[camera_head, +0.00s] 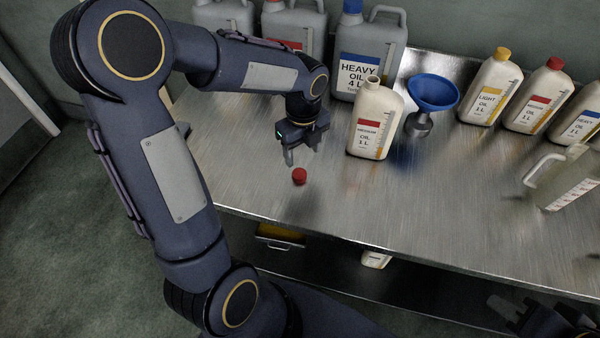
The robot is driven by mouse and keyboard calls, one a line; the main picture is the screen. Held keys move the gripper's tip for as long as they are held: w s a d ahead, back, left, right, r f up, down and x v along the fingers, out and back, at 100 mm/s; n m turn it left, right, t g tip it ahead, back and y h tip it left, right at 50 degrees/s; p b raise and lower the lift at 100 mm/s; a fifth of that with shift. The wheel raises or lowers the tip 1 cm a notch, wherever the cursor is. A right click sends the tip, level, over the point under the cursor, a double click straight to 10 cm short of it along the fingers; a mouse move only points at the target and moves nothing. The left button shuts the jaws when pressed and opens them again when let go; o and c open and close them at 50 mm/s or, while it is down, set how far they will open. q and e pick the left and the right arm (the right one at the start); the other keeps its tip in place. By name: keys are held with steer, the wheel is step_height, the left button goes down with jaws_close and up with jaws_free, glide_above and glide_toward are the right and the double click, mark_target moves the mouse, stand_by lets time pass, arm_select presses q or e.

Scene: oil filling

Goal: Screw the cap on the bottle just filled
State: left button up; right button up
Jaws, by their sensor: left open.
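The uncapped white bottle (371,125), labelled medium oil 1 L with a red band, stands upright on the steel bench. A small red cap (299,176) lies on the bench to its left, near the front edge. My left gripper (303,158) is open and empty, pointing down just above and behind the cap. Whether a fingertip touches the cap is hard to tell. My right gripper (532,312) shows only partly at the bottom right, dark and away from the bottle; its jaw opening is unclear.
A blue funnel (433,92) stands just right of the bottle. Large grey canisters (368,55) stand behind. Capped white bottles (491,89) line the back right. A clear measuring jug (565,180) is at the right. The bench front between cap and jug is clear.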

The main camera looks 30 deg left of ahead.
mark_target(299, 173)
arm_select(q)
steer(key=shift+s+a+f, duration=0.15)
steer(key=shift+s+f, duration=0.05)
steer(key=shift+f, duration=1.7)
steer(key=shift+s+a+f, duration=0.1)
steer(key=shift+s+f, duration=0.05)
steer(key=shift+f, duration=1.7)
steer(key=c, duration=1)
